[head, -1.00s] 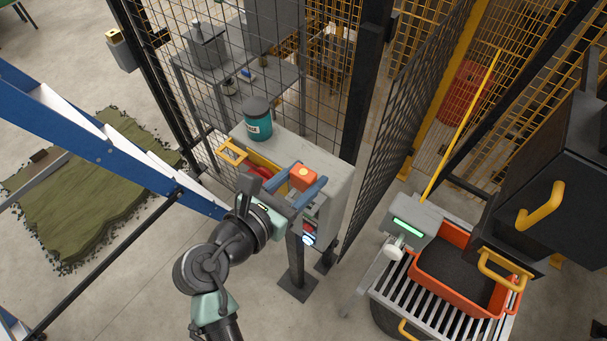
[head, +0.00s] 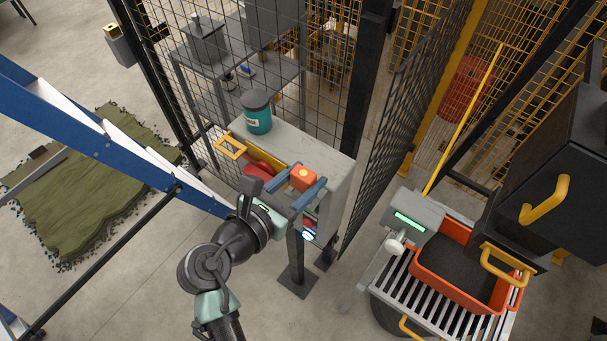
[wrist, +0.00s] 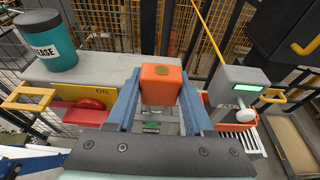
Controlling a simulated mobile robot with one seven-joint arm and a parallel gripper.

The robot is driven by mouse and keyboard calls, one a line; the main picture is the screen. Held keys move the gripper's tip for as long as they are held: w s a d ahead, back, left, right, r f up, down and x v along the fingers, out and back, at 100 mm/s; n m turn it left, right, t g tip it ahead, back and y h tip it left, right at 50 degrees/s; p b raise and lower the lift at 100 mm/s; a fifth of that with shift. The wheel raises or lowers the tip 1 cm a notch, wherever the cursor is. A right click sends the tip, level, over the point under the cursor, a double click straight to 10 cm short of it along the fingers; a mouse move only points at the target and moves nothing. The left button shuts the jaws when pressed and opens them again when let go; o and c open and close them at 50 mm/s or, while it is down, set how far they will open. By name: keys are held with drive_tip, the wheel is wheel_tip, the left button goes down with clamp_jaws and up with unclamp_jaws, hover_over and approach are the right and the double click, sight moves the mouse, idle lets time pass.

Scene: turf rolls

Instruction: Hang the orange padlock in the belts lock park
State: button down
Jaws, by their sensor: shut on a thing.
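The orange padlock (head: 303,179) is held between the two blue fingers of my gripper (head: 308,190). A small green label (wrist: 151,127) shows below the padlock in the wrist view. I cannot tell which part is the belts lock park, or whether the padlock touches anything there.
A red rotary handle (wrist: 88,110) on a yellow plate is left of the padlock. A teal jar (head: 257,112) stands on the cabinet. A blue ladder (head: 95,140) is left; an orange tray (head: 440,280) lies on rollers at right.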

drive_tip(key=shift+f+b, duration=0.6)
drive_tip(key=shift+f, duration=0.7)
drive_tip(key=shift+c, duration=1)
unclamp_jaws()
drive_tip(key=shift+s, duration=0.1)
drive_tip(key=b+v, duration=0.3)
drive_tip(key=v, duration=1)
